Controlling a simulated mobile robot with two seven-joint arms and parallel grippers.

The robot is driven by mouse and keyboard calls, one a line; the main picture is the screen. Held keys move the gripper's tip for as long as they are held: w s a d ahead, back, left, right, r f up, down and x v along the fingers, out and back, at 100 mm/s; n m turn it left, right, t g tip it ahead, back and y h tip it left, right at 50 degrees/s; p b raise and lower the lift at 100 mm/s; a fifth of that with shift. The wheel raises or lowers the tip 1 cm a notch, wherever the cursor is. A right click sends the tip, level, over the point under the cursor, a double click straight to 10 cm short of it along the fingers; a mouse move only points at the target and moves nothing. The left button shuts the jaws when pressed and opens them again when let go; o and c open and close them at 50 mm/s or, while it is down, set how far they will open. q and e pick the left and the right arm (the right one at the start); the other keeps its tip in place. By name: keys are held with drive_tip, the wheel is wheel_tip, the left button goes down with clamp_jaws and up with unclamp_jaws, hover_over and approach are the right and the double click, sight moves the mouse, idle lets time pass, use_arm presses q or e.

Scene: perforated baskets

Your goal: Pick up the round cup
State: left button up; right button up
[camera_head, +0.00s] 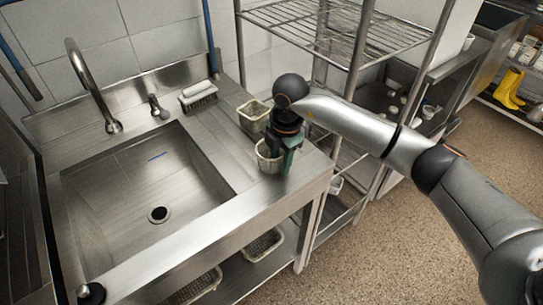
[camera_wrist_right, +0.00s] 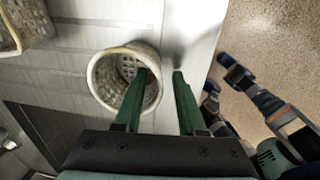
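The round cup (camera_head: 266,162) is a pale, perforated, basket-like cup standing on the steel counter right of the sink. In the right wrist view the cup (camera_wrist_right: 104,80) shows its open mouth and holed bottom, and it looks empty. My right gripper (camera_head: 284,160) is over the cup's right side, pointing down. In the wrist view its green fingers (camera_wrist_right: 161,76) are apart: one reaches into the cup's mouth, the other is outside its right wall. A gap shows between the outer finger and the wall. My left gripper is not in view.
A square perforated basket (camera_head: 254,113) stands just behind the cup. The sink (camera_head: 150,190) is left. A wire rack (camera_head: 335,30) stands behind my right arm. More baskets (camera_head: 263,245) are on the lower shelf.

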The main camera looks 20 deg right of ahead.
clamp_jaws()
idle(0.6)
